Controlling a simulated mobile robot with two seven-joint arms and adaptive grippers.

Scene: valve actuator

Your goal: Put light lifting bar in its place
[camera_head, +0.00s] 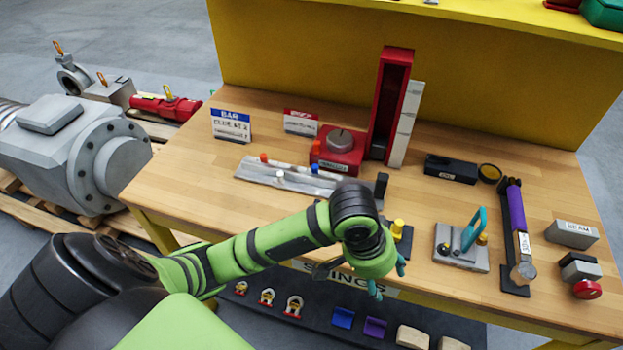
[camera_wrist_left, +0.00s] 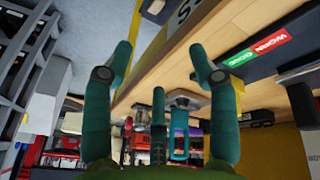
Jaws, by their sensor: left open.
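No part is plainly labelled as the light lifting bar, so I cannot tell which one it is. A blue-headed sign reading BAR (camera_head: 231,125) stands at the table's back left. My left gripper (camera_head: 362,282) is at the table's front edge, partly hidden by my wrist. In the left wrist view its teal fingers (camera_wrist_left: 161,62) are spread apart with nothing between them. My right gripper does not show.
A teal-handled fixture (camera_head: 468,240), a purple bar on a black holder (camera_head: 516,215) and grey blocks (camera_head: 572,234) stand at the right. A red box (camera_head: 338,152) and tall red channel (camera_head: 390,100) stand behind. The front left of the wooden table (camera_head: 190,195) is clear.

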